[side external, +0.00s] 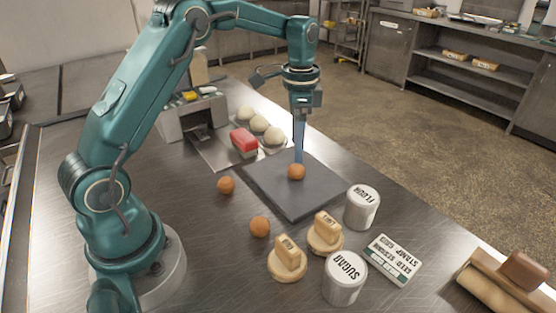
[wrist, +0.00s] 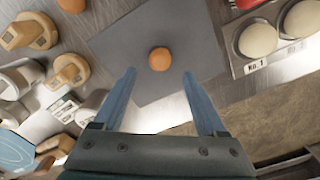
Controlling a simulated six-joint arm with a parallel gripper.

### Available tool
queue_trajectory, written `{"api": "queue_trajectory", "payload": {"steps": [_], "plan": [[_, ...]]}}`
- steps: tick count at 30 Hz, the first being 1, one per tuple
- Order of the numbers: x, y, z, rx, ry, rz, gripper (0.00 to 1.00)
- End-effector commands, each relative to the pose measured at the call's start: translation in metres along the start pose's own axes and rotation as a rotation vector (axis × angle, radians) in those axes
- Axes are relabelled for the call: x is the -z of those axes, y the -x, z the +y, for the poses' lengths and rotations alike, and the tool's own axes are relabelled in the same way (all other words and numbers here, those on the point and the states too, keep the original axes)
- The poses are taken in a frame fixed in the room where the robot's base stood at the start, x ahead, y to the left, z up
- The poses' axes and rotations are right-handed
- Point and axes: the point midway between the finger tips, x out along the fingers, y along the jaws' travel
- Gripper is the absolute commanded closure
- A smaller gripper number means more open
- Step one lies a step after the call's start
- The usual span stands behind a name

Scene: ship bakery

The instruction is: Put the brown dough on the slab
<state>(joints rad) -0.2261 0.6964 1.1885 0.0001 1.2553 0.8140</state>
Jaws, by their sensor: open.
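A dark grey square slab (side external: 290,202) lies on the metal table, and it fills the upper middle of the wrist view (wrist: 110,45). One brown dough ball (side external: 296,172) rests on the slab, and it shows in the wrist view (wrist: 159,59). Two more brown dough balls lie on the table off the slab: one left of it (side external: 226,185) and one in front of it (side external: 260,227). My gripper (side external: 298,160) points down over the slab by the dough ball. In the wrist view its two blue fingers (wrist: 158,72) are spread apart with nothing held between them.

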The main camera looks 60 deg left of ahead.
Motion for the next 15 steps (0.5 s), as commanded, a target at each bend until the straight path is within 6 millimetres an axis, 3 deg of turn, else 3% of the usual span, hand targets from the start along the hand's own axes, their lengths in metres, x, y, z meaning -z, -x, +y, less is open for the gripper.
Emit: {"api": "queue_trajectory", "payload": {"steps": [3, 7, 15], "plan": [[0.001, 0.028, -0.001, 0.005, 0.000, 0.005, 0.26], [0.001, 0.048, -0.001, 0.004, 0.000, 0.003, 0.26], [0.000, 0.066, 0.000, 0.000, 0.000, 0.000, 0.26]]}}
